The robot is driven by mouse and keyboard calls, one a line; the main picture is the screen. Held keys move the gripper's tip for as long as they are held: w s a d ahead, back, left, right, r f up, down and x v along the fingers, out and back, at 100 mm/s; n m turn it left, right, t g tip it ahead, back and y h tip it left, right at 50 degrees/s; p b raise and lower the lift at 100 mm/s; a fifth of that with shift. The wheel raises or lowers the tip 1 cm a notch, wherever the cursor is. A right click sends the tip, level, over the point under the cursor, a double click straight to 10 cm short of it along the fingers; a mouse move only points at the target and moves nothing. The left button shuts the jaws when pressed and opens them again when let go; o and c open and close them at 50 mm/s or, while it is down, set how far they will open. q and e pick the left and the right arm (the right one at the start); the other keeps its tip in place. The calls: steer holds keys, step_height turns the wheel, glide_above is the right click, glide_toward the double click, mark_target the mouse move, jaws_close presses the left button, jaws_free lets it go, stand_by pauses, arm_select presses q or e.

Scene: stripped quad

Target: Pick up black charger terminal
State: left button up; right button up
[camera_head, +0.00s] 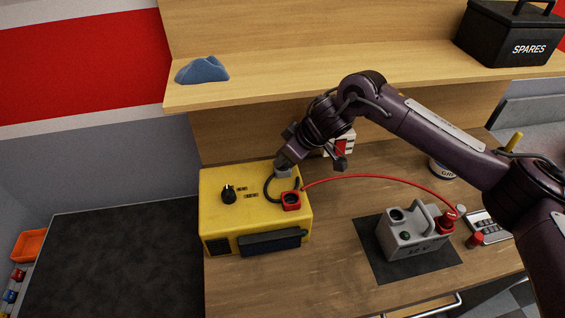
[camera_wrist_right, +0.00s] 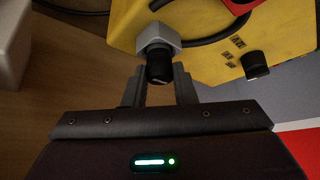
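The black charger terminal, a grey block with a black knob-like end, shows in the right wrist view (camera_wrist_right: 160,66) between my right gripper's fingertips (camera_wrist_right: 160,86). The fingers lie close along both sides of the black end and appear shut on it. In the head view, my right gripper (camera_head: 287,160) is at the back edge of the yellow charger (camera_head: 214,208), with the terminal's grey block (camera_head: 283,172) just under it. A black cable loops from the terminal beside the red terminal (camera_head: 290,201). My left gripper is not in view.
A red cable arcs from the charger to the grey battery (camera_head: 407,235) on a dark mat (camera_head: 372,250). A shelf (camera_head: 300,88) behind holds a blue cloth (camera_head: 202,70) and a black SPARES box (camera_head: 505,35). Bench wood between charger and mat is clear.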

steer(key=shift+c, duration=1.3)
steer(key=shift+r, duration=0.1)
jaws_close()
steer(key=shift+r+b, duration=0.45)
steer(key=shift+r, duration=0.15)
step_height(320, 180, up, 2)
steer(key=shift+b, duration=0.65)
steer(key=s+d+b, duration=0.5)
steer(key=s+d, duration=0.5)
steer(key=d, duration=0.5)
steer(key=shift+r, duration=0.15)
steer(key=shift+r+p, duration=0.65)
steer(key=shift+p, duration=0.1)
